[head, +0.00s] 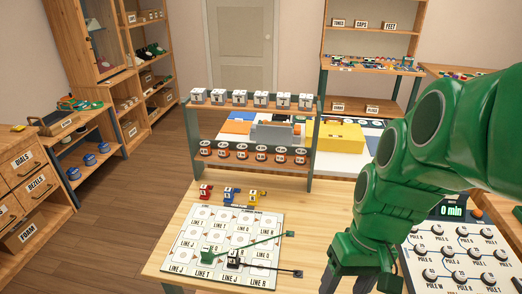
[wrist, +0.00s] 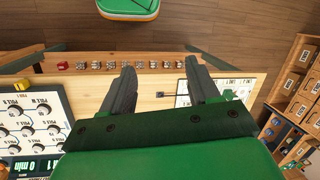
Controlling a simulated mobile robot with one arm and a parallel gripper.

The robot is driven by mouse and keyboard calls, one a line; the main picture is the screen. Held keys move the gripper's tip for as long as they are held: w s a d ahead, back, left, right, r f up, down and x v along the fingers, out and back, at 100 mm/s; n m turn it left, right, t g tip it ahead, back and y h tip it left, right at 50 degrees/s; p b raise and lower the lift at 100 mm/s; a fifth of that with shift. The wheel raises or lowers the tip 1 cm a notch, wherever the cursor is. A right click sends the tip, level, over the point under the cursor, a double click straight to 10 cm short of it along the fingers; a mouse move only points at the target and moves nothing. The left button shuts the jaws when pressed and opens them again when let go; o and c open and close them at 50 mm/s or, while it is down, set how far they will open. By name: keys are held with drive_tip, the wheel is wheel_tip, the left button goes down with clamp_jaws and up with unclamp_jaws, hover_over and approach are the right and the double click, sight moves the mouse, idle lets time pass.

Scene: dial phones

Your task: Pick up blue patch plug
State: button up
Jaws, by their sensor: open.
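The blue patch plug (head: 229,195) stands on the wooden table behind the line board, between a red plug (head: 206,191) and a yellow plug (head: 254,197). I cannot make out the blue plug in the wrist view. My gripper (head: 362,283) is at the table's front, right of the line board and well apart from the blue plug. Its two dark fingers are spread and empty in the wrist view (wrist: 160,72).
The line board (head: 185,245) carries a green plug (head: 207,257) and a black plug (head: 232,258) with cords reaching right. A two-tier rack (head: 250,105) stands behind the plugs. A pole panel (head: 462,240) is at right. Bare table lies between board and panel.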

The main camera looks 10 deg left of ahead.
drive_tip(key=w+a+f+n+y, duration=0.1)
drive_tip(key=w+a+n+y, duration=0.35)
drive_tip(key=w+a, duration=0.75)
drive_tip(key=n+y, duration=0.5)
drive_tip(key=n, duration=0.2)
approach(231, 189)
drive_tip(key=s+d+r, duration=0.3)
drive_tip(key=s+r, duration=0.5)
drive_tip(key=s, duration=0.5)
drive_tip(key=w+a+f+n, duration=0.1)
drive_tip(key=w+f, duration=0.2)
drive_tip(key=w+a+f+n+t+y, duration=0.1)
drive_tip(key=w+a+f, duration=0.1)
drive_tip(key=w+f, duration=0.2)
drive_tip(key=w+a+f+n+t+y, duration=0.1)
drive_tip(key=w+f, duration=0.2)
drive_tip(key=w, duration=0.1)
drive_tip(key=shift+a+f+n, duration=0.25)
drive_tip(key=shift+f, duration=0.15)
drive_tip(key=shift+x, duration=3.9)
drive_tip(key=shift+w+a+r, duration=0.1)
drive_tip(key=shift+w+r, duration=0.05)
drive_tip(key=shift+r, duration=0.05)
drive_tip(key=c, duration=1.1)
